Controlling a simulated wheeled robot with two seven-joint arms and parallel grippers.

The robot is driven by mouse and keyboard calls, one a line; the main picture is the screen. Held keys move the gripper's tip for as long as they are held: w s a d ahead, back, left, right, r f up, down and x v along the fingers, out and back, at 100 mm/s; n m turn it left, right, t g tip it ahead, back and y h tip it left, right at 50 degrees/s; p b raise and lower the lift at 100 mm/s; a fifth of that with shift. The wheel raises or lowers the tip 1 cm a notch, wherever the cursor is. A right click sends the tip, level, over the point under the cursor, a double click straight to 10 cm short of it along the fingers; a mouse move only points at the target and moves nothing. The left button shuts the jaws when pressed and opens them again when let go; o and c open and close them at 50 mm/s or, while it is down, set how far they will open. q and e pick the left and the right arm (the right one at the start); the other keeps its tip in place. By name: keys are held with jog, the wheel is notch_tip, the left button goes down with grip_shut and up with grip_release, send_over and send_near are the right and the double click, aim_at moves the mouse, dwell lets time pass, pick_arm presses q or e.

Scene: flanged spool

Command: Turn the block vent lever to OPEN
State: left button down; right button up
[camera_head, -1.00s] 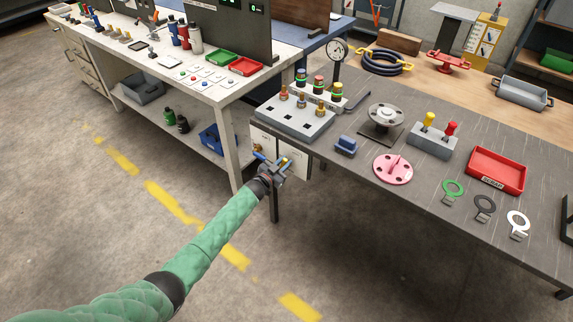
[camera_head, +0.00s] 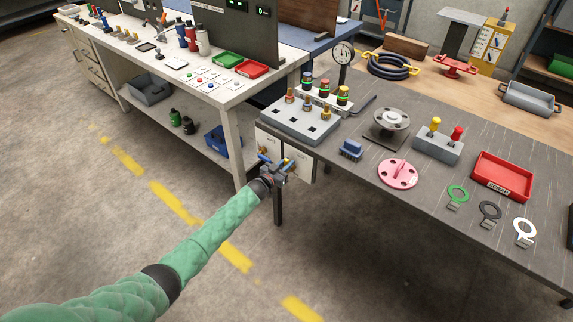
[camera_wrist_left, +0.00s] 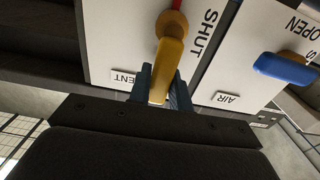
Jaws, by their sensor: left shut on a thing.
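The yellow vent lever (camera_wrist_left: 170,60) is on a white panel (camera_wrist_left: 118,38) whose label partly reads "ENT", the rest hidden. The lever points from its round pivot toward my left gripper, beside the word SHUT. My left gripper (camera_wrist_left: 161,88) is shut on the lever's end, its fingers on either side. In the head view, my left gripper (camera_head: 277,171) is at the panels below the near corner of the dark table; the lever there is small and partly hidden. A blue lever (camera_wrist_left: 286,68) is on the neighbouring AIR panel (camera_wrist_left: 226,70), near the word OPEN. My right gripper is out of view.
The dark table (camera_head: 365,195) stands above and right of the panels. It carries a grey valve block (camera_head: 300,124), a blue block (camera_head: 350,149) and a pink flanged disc (camera_head: 398,174). A table leg (camera_head: 278,207) is just below my gripper. The floor in front is clear.

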aim_at(285, 165)
pick_arm(q)
jog(key=c, duration=1.3)
grip_release()
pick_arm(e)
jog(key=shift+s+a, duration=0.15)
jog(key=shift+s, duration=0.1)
pick_arm(q)
jog(key=shift+s+a+f, duration=0.15)
jog(key=shift+s+a, duration=0.15)
jog(key=b+v, duration=0.2)
jog(key=v, duration=0.3)
jog(key=shift+s+a, duration=0.15)
jog(key=shift+s, duration=0.1)
jog(key=shift+s+a, duration=0.45)
jog(key=shift+s, duration=0.15)
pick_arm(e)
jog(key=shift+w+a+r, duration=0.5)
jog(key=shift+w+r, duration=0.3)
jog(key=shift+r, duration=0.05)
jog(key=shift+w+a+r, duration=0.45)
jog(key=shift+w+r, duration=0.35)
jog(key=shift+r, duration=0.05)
